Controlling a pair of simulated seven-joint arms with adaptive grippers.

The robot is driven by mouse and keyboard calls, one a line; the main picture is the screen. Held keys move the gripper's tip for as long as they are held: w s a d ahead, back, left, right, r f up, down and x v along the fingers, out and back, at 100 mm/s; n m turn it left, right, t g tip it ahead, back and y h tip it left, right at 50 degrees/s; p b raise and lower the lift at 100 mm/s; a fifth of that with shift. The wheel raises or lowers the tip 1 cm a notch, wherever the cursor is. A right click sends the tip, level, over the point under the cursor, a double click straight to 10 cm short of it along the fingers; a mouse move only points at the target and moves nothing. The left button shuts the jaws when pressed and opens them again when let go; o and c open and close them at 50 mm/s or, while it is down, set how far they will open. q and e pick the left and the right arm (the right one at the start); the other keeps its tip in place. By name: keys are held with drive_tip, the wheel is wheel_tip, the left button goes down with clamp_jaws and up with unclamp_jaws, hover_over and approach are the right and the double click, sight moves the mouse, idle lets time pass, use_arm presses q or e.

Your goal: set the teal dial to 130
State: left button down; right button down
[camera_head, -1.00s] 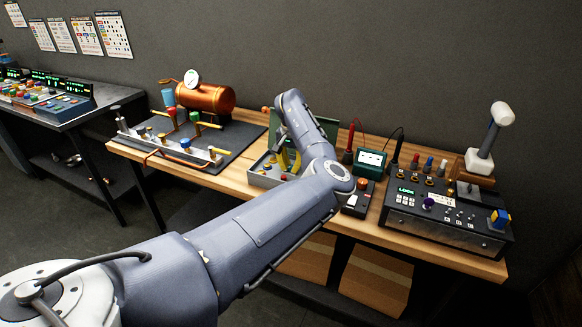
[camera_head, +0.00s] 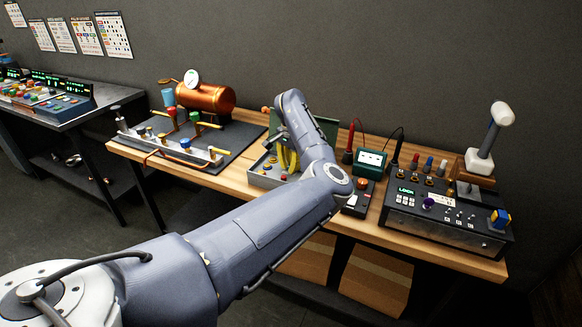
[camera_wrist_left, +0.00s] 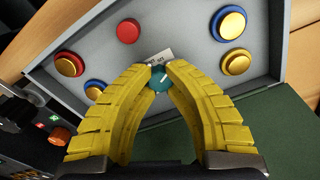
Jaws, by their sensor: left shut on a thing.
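The teal dial (camera_wrist_left: 160,80) shows in the left wrist view, on the panel of a grey box (camera_wrist_left: 190,48), with a white pointer mark and a small white label (camera_wrist_left: 153,59) behind it. The label's numbers are too small to read with certainty. My left gripper (camera_wrist_left: 158,76) has its yellow fingers closed on both sides of the dial. In the head view the left gripper (camera_head: 287,158) is over the open grey box (camera_head: 262,178), and my arm hides much of the panel and the dial. My right gripper is not in view.
Gold, red and blue-ringed buttons surround the dial, such as the red button (camera_wrist_left: 127,32) and a gold button (camera_wrist_left: 236,61). A green meter (camera_head: 370,163) and a black control unit (camera_head: 450,215) stand to the right. A copper boiler rig (camera_head: 205,97) stands to the left.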

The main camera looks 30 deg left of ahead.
use_arm(q)
drive_tip(key=c, duration=1.2)
unclamp_jaws()
drive_tip(key=shift+o, duration=0.2)
wheel_tip(320, 180, up, 12)
